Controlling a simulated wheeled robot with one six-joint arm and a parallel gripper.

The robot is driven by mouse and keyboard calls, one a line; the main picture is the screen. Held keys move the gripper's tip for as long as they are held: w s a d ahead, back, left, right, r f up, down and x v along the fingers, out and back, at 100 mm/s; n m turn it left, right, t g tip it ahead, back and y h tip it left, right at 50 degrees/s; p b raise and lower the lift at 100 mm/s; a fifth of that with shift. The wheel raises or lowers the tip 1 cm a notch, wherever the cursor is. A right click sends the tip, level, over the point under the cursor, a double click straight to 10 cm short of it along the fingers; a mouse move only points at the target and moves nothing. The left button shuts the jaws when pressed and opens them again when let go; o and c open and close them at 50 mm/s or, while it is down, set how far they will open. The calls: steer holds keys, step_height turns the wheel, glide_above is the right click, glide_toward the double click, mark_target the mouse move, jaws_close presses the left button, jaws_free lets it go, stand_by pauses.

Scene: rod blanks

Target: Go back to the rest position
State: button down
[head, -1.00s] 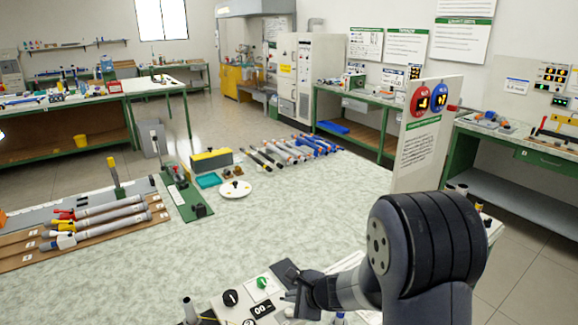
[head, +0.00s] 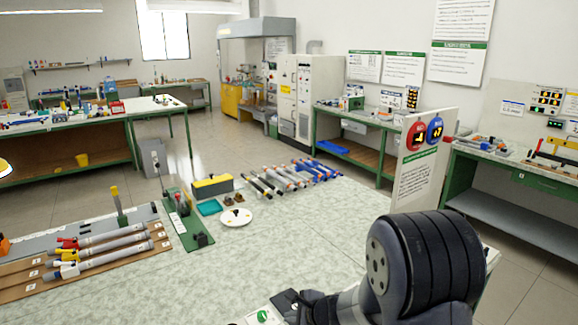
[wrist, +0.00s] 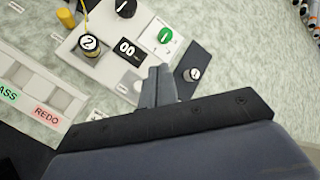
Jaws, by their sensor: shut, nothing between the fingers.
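My gripper (wrist: 158,86) is shut and empty in the wrist view, its grey fingers just beside a light control panel. A dark plate (wrist: 204,62) with a small numbered cylinder (wrist: 192,74) lies to the right of the fingers. In the head view my arm fills the lower right, and the fingertips are hard to make out at the bottom edge.
A rack (head: 20,281) with several grey rods stands at the left of the speckled table (head: 290,235). A white disc (head: 236,224), a teal tray (head: 209,207) and several rods (head: 290,180) lie farther back. An upright sign board (head: 425,165) stands right. The table's middle is clear.

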steer(key=shift+f, duration=0.1)
step_height(320, 180, down, 6)
steer(key=b, duration=0.4)
steer(key=shift+f+b, duration=0.25)
steer(key=shift+b, duration=1.3)
steer(key=shift+r+p, duration=0.5)
steer(key=shift+p, duration=0.35)
steer(key=shift+r+p, duration=0.2)
steer(key=shift+p, duration=0.7)
